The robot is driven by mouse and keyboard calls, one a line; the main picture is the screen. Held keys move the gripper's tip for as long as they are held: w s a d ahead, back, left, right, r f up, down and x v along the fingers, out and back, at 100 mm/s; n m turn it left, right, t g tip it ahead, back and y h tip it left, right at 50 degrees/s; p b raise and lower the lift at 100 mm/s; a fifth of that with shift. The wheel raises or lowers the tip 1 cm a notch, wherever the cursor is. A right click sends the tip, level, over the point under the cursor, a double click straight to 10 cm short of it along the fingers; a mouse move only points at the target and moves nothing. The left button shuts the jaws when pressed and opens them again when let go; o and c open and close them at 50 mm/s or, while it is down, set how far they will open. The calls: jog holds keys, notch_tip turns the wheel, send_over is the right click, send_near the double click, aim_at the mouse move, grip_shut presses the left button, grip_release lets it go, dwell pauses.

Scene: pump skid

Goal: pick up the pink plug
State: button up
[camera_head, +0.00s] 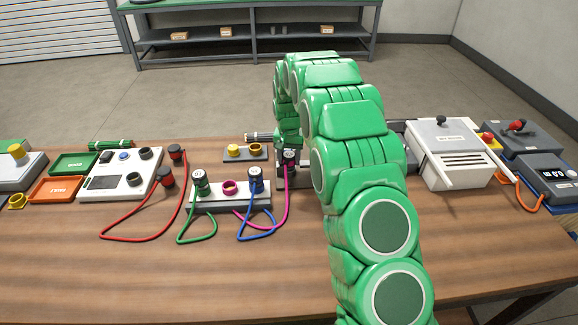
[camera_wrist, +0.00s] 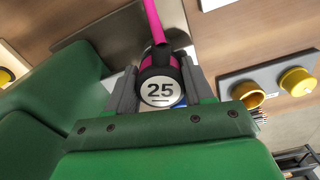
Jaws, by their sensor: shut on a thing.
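The pink plug (camera_wrist: 160,88) has a dark body, a pink band and a white face marked 25. In the wrist view it sits between the two grey fingers of my gripper (camera_wrist: 157,90), which is shut on it. A pink cable runs up from it. In the head view the plug (camera_head: 289,157) shows below my green wrist, and its cable (camera_head: 287,200) hangs down to the table and loops towards the grey socket block (camera_head: 232,204). That block carries an empty pink ring socket (camera_head: 230,187) between a green plug (camera_head: 201,184) and a blue plug (camera_head: 256,180).
A plate with a yellow cap and an open socket (camera_head: 246,153) lies behind the block. A white panel (camera_head: 122,172) with red-cabled plugs stands left. A white box (camera_head: 448,155) stands right of my arm. The front of the wooden table (camera_head: 180,275) is clear.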

jog(key=shift+r, duration=0.1)
jog(key=shift+r, duration=1.6)
jog(key=shift+s+d+r, duration=0.25)
jog(key=shift+s+r, duration=1.35)
jog(key=shift+s, duration=0.7)
jog(key=shift+s+d+r, duration=0.3)
jog(key=shift+s+r, duration=1.3)
jog(key=shift+s, duration=0.75)
jog(key=shift+s+d+r, duration=0.25)
jog(key=shift+s+r, duration=1.35)
jog(key=shift+s, duration=0.7)
